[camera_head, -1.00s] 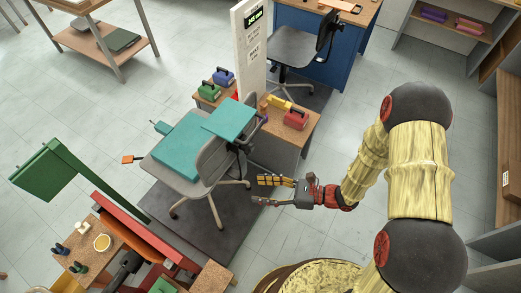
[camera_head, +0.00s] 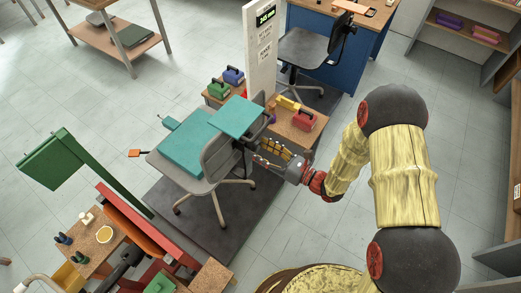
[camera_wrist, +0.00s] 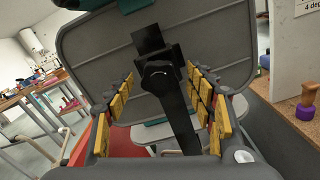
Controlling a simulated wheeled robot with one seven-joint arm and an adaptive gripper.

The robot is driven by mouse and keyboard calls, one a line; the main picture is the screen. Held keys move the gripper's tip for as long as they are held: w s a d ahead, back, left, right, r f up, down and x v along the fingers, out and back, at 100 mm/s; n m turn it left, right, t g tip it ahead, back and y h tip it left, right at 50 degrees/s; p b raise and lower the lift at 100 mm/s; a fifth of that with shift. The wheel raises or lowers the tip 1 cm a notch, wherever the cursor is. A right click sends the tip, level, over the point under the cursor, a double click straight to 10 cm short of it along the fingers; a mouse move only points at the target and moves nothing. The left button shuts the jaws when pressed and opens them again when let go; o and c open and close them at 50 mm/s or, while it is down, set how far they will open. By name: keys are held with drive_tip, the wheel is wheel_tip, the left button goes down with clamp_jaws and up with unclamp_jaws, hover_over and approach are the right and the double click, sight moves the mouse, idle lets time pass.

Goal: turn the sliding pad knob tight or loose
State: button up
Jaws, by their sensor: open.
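The grey chair (camera_head: 217,158) with teal pads (camera_head: 188,144) stands on a dark mat. In the wrist view its grey back panel (camera_wrist: 95,60) fills the middle. A black bar (camera_wrist: 180,125) runs down that panel, with a round dark knob (camera_wrist: 160,78) near its upper part. My gripper (camera_wrist: 161,88) is open, its yellow-padded fingers on either side of the knob and bar, with no clear contact. In the head view my gripper (camera_head: 268,153) is just right of the chair's back. The knob cannot be made out there.
A wooden table (camera_head: 306,134) with red and yellow weight-like blocks stands close behind my gripper. A white post (camera_head: 257,55) rises beside it. A purple-based wooden-handled item (camera_wrist: 306,108) is at the right in the wrist view. Open floor (camera_head: 330,215) lies right of the mat.

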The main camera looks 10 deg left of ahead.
drive_tip(key=shift+w+a, duration=0.1)
drive_tip(key=shift+a, duration=0.15)
drive_tip(key=shift+c, duration=0.6)
drive_tip(key=c, duration=1)
